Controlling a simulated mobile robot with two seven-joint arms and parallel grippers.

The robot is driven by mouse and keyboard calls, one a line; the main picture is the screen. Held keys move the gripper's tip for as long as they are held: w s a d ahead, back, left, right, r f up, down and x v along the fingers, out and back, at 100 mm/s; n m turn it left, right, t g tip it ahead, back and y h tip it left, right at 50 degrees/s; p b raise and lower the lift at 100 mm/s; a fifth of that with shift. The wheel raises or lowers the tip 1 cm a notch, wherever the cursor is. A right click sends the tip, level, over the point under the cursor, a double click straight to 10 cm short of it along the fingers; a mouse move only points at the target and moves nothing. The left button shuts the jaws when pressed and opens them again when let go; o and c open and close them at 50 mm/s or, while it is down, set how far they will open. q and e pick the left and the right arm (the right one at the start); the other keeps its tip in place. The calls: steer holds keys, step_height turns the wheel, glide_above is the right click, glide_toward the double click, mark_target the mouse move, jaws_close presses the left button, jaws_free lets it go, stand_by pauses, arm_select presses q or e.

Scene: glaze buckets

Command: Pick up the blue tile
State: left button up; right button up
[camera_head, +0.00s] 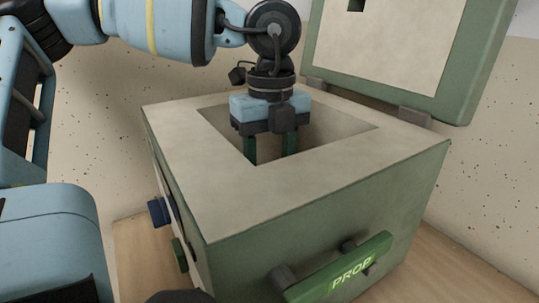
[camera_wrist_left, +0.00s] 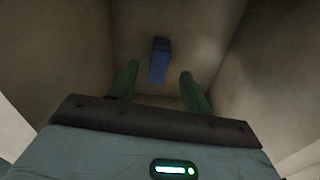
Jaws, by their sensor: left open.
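The blue tile (camera_wrist_left: 158,60) lies on the floor inside the box, seen in the left wrist view ahead of and between my fingertips. It is hidden behind the box's front rim in the head view. My left gripper (camera_head: 270,150) points down into the box's opening, its dark green fingers partly below the rim. In the left wrist view the left gripper (camera_wrist_left: 155,82) is open and empty, with the fingers apart on either side of the tile's near end. The right gripper is not in view.
The green box (camera_head: 330,200) has a pale top rim around a square opening. Its lid (camera_head: 400,45) stands open at the back. A green handle marked PROP (camera_head: 340,268) sticks out in front. Blue (camera_head: 158,212) and green (camera_head: 179,254) knobs stick out at the left side.

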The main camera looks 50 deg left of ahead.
arm_select(q)
step_height(320, 180, down, 4)
steer(key=shift+s+d+f+b, duration=0.1)
steer(key=shift+f+b, duration=0.15)
steer(key=shift+b, duration=0.1)
jaws_close()
steer(key=shift+r, duration=0.2)
